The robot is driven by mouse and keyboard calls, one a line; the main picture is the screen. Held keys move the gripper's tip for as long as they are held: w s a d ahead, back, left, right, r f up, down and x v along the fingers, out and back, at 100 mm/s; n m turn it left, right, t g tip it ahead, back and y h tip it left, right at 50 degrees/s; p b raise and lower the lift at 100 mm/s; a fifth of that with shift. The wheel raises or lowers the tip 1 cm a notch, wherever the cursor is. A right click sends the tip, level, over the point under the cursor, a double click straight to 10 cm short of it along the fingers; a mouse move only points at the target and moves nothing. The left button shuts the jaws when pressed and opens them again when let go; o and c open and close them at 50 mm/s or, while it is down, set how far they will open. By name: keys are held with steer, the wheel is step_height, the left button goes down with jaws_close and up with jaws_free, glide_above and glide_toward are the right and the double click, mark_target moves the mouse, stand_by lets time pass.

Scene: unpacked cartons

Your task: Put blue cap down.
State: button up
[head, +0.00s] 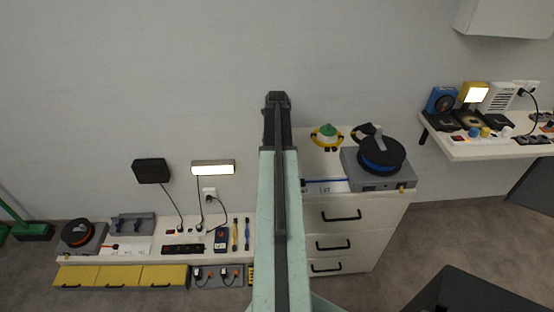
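My gripper (278,97) is at the far end of my raised arm, near the middle of the view and in front of the bare wall. It is dark, and I see it from behind and above. I cannot tell whether its fingers are open or shut, and no blue thing shows in it. A small blue round piece (473,132), possibly the blue cap, is on a white strip on the right shelf, beside a yellow one. It is well away from my gripper.
A white drawer cabinet (341,240) stands right of my arm, carrying a blue-banded reel (381,155) and a green-topped item (327,131). A low bench (140,258) with tools and lamps is at left. The right shelf (480,152) holds several devices.

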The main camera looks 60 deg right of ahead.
steer(key=shift+f, duration=0.3)
steer(key=o, duration=1.3)
steer(key=shift+r, duration=0.1)
step_height(320, 180, up, 12)
steer(key=p, duration=1.2)
steer(key=shift+r+p, duration=0.1)
steer(key=shift+p, duration=0.2)
steer(key=shift+a, duration=0.1)
